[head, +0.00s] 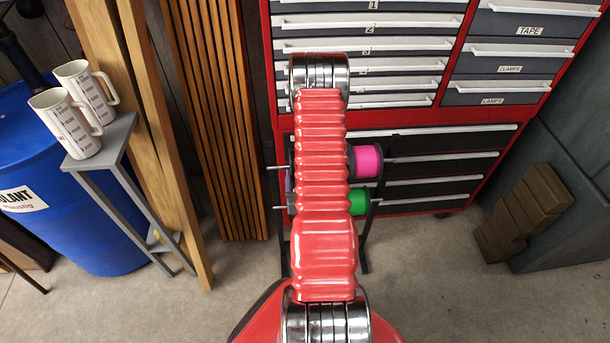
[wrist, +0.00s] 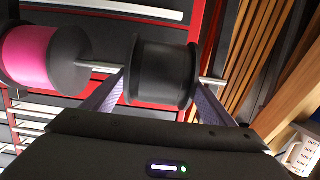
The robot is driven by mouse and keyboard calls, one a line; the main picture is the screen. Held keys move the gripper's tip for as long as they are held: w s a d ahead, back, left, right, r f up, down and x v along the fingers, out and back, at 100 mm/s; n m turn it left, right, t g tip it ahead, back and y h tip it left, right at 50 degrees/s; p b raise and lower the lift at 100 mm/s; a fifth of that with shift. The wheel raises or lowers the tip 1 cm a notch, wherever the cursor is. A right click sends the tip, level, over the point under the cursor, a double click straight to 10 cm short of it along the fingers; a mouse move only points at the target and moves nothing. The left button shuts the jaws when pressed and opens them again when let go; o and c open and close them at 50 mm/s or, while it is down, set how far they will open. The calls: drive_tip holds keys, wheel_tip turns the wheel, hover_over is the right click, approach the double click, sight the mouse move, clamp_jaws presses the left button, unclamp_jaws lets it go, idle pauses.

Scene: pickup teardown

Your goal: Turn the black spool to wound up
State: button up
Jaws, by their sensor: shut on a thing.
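The black spool (wrist: 160,70) is in the middle of the wrist view, on a metal rod (wrist: 103,67). My gripper (wrist: 163,90) has one finger on each side of it and is shut on it. The fingertips are partly hidden by the spool. In the head view my own red arm hides the gripper and the black spool. No marking showing how far the spool is turned can be seen.
A pink spool (head: 366,162) and a green spool (head: 357,201) are on the rack right of my arm. The pink spool (wrist: 40,57) is close beside the black one in the wrist view. A red tool chest (head: 440,115) stands behind. Two mugs (head: 70,120) stand on a grey stool (head: 112,140) at left.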

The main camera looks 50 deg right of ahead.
drive_tip(key=shift+s+a+f+t+h, duration=0.15)
drive_tip(key=shift+s+f+t+h, duration=0.05)
drive_tip(key=shift+f+t+h, duration=0.25)
idle(0.5)
drive_tip(key=o, duration=1)
drive_tip(key=shift+r, duration=0.1)
drive_tip(key=shift+o, duration=0.2)
